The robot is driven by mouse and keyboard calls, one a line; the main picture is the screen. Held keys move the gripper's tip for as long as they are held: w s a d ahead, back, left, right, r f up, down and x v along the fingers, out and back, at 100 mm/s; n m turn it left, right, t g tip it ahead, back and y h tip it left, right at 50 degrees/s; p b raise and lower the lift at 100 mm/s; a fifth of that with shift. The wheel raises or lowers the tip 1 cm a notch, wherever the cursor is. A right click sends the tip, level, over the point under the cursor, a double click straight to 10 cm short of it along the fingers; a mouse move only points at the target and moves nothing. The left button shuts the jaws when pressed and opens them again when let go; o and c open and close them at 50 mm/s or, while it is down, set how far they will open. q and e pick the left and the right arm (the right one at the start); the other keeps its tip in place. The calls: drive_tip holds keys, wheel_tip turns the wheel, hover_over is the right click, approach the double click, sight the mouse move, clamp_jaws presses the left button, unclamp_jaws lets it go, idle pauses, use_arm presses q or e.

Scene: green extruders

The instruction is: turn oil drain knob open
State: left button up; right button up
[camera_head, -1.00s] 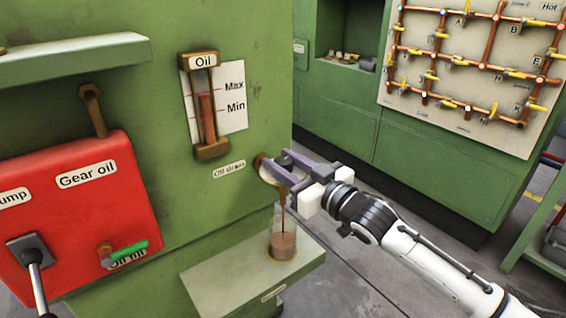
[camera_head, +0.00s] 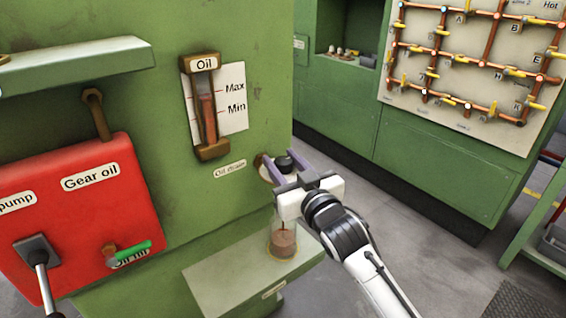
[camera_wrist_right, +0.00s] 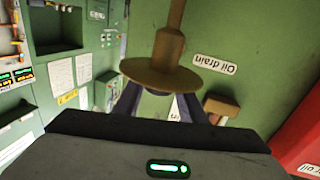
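The oil drain knob (camera_head: 284,163) is a small dark piece on the green machine wall, beside the "Oil drain" label. My right gripper (camera_head: 282,164) has its two purple fingers apart, one on either side of the knob; whether they touch it is not clear. In the right wrist view a brown disc (camera_wrist_right: 175,77) with a column running to the top edge hides much of the space between the fingers (camera_wrist_right: 158,103). A glass (camera_head: 283,240) with brown liquid stands below on the green shelf (camera_head: 225,280). My left gripper is out of view.
The oil gauge (camera_head: 207,115) is on the wall above left. A red gear oil box (camera_head: 85,215) with a green-handled valve (camera_head: 130,250) is at left. A pipe panel (camera_head: 470,60) and green cabinets stand behind right. The floor right of the shelf is clear.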

drive_tip(key=shift+o, duration=1.3)
drive_tip(key=shift+s+d, duration=0.1)
drive_tip(key=shift+s, duration=0.05)
drive_tip(key=v, duration=1)
drive_tip(key=shift+p, duration=0.4)
drive_tip(key=shift+f, duration=0.1)
